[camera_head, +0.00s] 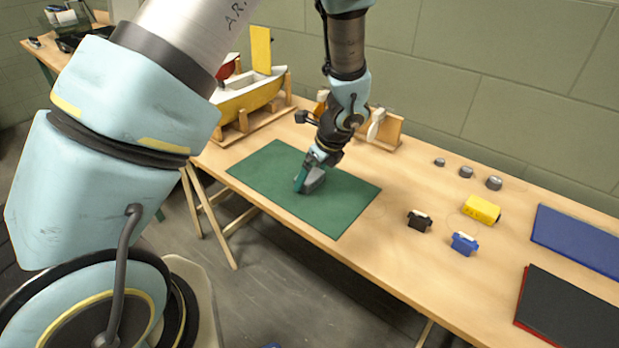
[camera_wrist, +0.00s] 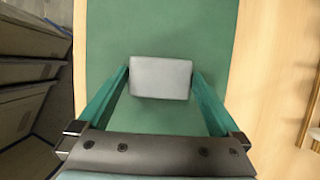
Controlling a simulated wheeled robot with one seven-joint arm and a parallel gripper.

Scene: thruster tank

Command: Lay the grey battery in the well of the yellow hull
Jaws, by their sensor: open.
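The grey battery (camera_head: 315,182) is a plain block lying on the green mat (camera_head: 341,205). In the wrist view the battery (camera_wrist: 160,78) lies between the green fingers of my gripper (camera_wrist: 160,75), one on each side. My gripper (camera_head: 307,176) is open, low over the mat, and partly hides the battery in the head view. A model boat with a yellow hull (camera_head: 247,101) and white deck stands on a wooden cradle behind and left of the mat.
A small yellow body (camera_head: 482,209) lies to the right, near a black part (camera_head: 419,220), a blue part (camera_head: 464,243) and several small grey pieces. A wooden rack (camera_head: 387,128) stands behind my gripper. Blue (camera_head: 580,240) and black (camera_head: 568,310) slabs lie far right.

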